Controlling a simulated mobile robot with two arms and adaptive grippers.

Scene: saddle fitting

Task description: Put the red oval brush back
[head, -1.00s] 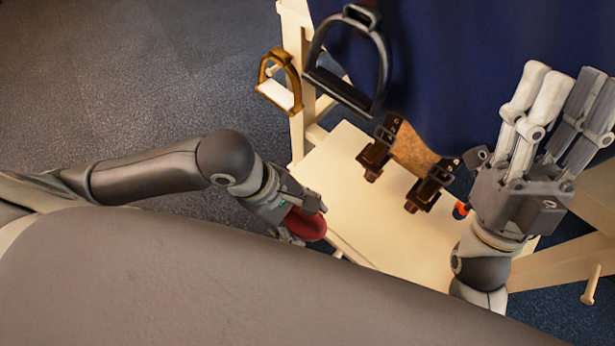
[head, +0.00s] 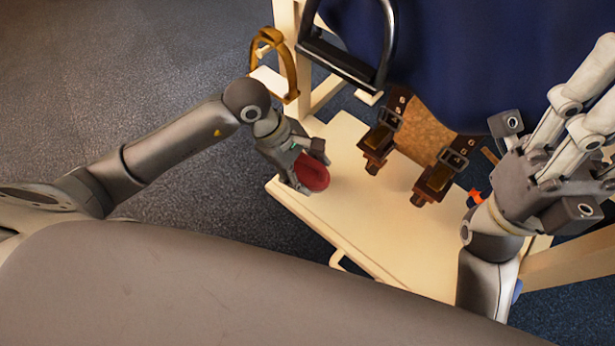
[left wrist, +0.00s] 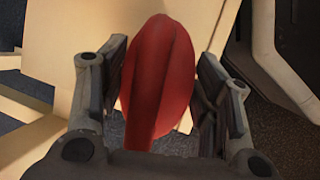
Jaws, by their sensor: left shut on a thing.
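The red oval brush (head: 312,176) is in my left gripper (head: 308,165), over the left part of the pale wooden shelf (head: 345,215). In the left wrist view the brush (left wrist: 160,75) stands lengthwise between the two fingers, its narrow end towards the palm. The left gripper is shut on it. I cannot tell whether the brush touches the shelf. My right gripper (head: 575,130) is at the right of the head view, its fingers pointing up and right and its tips partly cut off by the picture edge.
A dark stirrup (head: 348,55) and a brass-coloured stirrup (head: 290,65) hang at the back. Buckled brown straps (head: 378,138) hang over the shelf beside a dark blue cloth (head: 460,60). A small orange thing (head: 474,196) shows near my right wrist. The shelf's front middle is clear.

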